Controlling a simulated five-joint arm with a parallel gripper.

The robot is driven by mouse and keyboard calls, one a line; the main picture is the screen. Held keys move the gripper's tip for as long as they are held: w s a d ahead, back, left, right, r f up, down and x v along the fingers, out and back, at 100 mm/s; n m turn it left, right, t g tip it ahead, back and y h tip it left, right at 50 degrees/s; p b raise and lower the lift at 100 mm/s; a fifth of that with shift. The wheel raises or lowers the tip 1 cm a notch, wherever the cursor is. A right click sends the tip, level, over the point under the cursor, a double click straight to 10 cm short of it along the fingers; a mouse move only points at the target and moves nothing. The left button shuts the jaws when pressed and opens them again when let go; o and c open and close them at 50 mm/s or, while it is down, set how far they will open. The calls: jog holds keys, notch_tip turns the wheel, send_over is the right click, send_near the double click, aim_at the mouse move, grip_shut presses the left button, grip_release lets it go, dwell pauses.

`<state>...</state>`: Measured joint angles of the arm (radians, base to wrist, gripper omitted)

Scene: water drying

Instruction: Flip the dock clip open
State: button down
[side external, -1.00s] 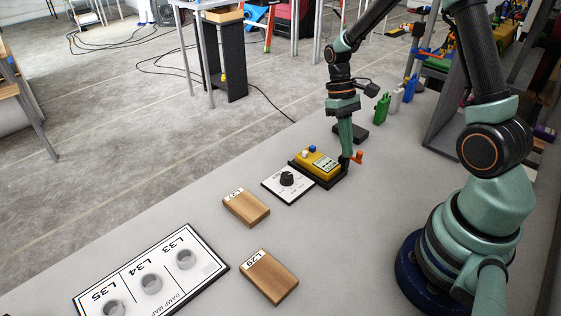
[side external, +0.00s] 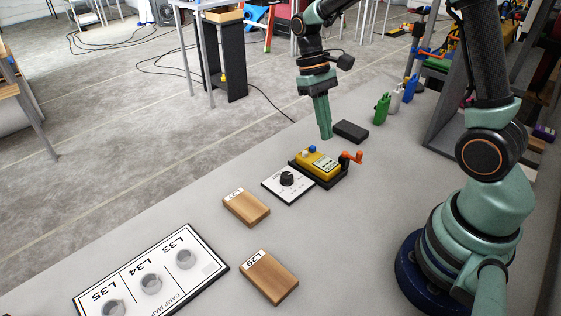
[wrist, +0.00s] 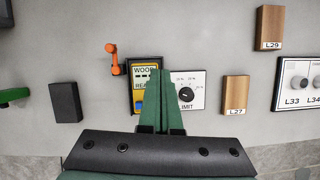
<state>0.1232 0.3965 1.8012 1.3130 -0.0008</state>
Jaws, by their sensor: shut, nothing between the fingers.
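The yellow meter (side external: 317,163) sits in a dark dock (side external: 330,183); in the wrist view the meter (wrist: 139,103) is partly hidden behind my fingers. The orange clip (side external: 351,158) is at the dock's right end in the side view. In the wrist view the clip (wrist: 113,59) lies to the left of the dock, clear of the meter's face. My gripper (side external: 326,138) is shut and empty, above and behind the dock and apart from the clip. The shut fingers also show in the wrist view (wrist: 160,74).
A white dial plate (side external: 288,185) adjoins the dock. Wooden blocks L27 (side external: 246,208) and L29 (side external: 270,277) and the damp map board (side external: 150,268) lie nearer. The table between is clear.

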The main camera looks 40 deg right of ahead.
jog(key=shift+w+a+r, duration=0.1)
jog(key=shift+a+r, duration=0.1)
jog(key=shift+r, duration=0.35)
jog(key=shift+w+a+r, duration=0.1)
jog(key=shift+a+r, duration=0.1)
jog(key=shift+r, duration=0.35)
jog(key=shift+r, duration=0.1)
jog(key=s+a+r+n+t, duration=0.1)
jog(key=s+a+r+t, duration=0.2)
jog(key=s+r+t, duration=0.3)
notch_tip(320, 180, up, 3)
jog(key=t, duration=0.3)
jog(key=shift+a+t+h, duration=0.2)
jog(key=shift+t+h, duration=0.1)
jog(key=shift+t, duration=0.1)
